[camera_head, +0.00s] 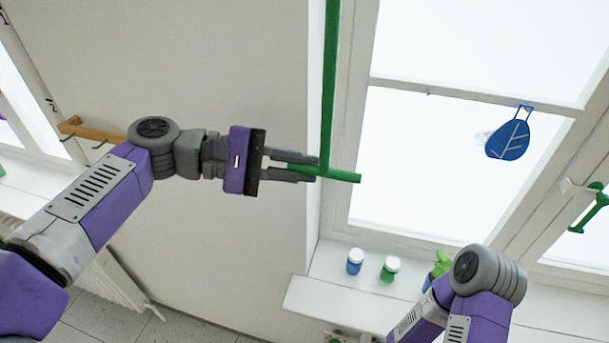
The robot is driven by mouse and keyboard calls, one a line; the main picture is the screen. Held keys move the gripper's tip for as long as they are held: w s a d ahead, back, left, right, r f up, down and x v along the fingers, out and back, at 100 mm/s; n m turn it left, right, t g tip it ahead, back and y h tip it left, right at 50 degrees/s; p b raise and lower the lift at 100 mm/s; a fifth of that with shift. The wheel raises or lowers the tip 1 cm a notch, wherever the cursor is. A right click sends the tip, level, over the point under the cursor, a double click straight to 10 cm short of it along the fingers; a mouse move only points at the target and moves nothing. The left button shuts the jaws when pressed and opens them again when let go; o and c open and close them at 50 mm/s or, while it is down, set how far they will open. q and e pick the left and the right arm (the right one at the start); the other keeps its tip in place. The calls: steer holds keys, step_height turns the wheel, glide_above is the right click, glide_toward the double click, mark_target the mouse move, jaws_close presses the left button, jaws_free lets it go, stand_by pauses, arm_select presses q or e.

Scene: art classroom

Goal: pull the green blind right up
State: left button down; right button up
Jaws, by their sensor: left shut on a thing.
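A green pull bar hangs straight down beside the window (331,80) and ends in a green crosspiece (345,176). No spread of green blind cloth shows in this view. The fingers cover part of that joint. My right arm shows at the lower right, bent, but its gripper is not in view.
A white sill carries a blue jar (355,261), a green jar (390,268) and a green object (441,263) partly behind my right arm. A blue leaf ornament (507,139) hangs at the window. A wooden hook rail (90,132) is on the left wall.

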arm_select(q)
steer(key=shift+r, duration=0.45)
steer(key=c, duration=1.1)
jaws_free()
steer(key=shift+s+f, duration=0.1)
steer(key=shift+a, duration=0.1)
steer(key=shift+a, duration=0.3)
steer(key=b+v, duration=0.1)
steer(key=v, duration=0.5)
steer(key=shift+a, duration=0.35)
steer(key=shift+s, duration=0.2)
